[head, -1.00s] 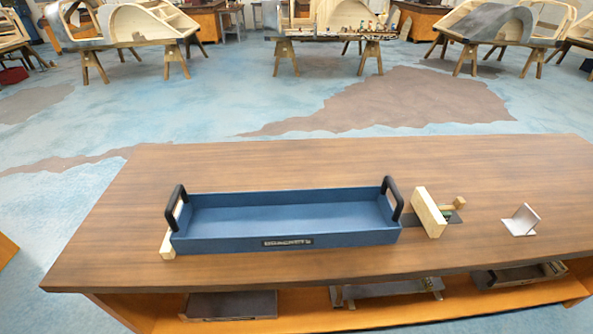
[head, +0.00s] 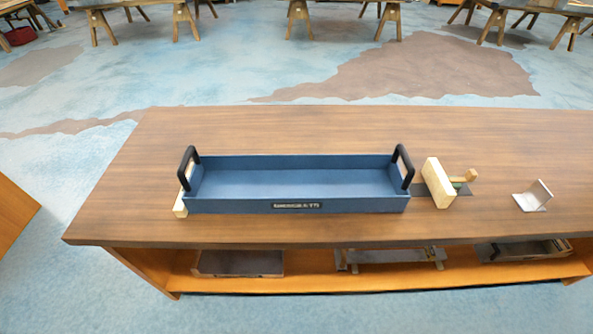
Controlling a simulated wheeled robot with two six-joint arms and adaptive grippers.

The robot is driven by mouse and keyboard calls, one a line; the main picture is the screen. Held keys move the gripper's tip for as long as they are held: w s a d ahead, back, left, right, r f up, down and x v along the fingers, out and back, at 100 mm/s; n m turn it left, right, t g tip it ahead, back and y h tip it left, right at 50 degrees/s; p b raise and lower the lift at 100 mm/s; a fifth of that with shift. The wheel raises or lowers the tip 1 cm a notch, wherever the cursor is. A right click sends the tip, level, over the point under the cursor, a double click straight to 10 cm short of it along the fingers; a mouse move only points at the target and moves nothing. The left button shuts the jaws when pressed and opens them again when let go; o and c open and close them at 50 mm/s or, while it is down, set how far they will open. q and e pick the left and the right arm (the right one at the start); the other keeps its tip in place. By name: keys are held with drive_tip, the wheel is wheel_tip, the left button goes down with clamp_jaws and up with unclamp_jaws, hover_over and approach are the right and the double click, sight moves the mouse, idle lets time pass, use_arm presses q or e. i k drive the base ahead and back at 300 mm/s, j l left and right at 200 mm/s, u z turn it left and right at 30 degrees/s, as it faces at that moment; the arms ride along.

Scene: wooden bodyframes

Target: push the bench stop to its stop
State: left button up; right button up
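A light wooden block (head: 438,183) stands upright on a dark plate (head: 463,191), just right of the blue tray (head: 358,205); it looks like the bench stop. A small wooden knob (head: 470,175) sticks out behind it to the right. A metal angle bracket (head: 533,196) stands further right, with a gap of bare table between it and the knob. Neither of my grippers shows in the head view.
The tray has black handles at both ends and looks empty. A wooden strip (head: 181,205) sits at its left end. The wooden bench top (head: 290,128) is clear behind the tray. Shelf items (head: 240,263) lie below. Sawhorses (head: 300,22) stand far back on the blue floor.

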sight(443, 191)
drive_tip(key=z, duration=1.25)
drive_tip(key=i+l, duration=0.15)
drive_tip(key=l, duration=0.2)
drive_tip(key=i+l, duration=0.2)
drive_tip(key=l, duration=0.15)
drive_tip(key=j+u, duration=0.05)
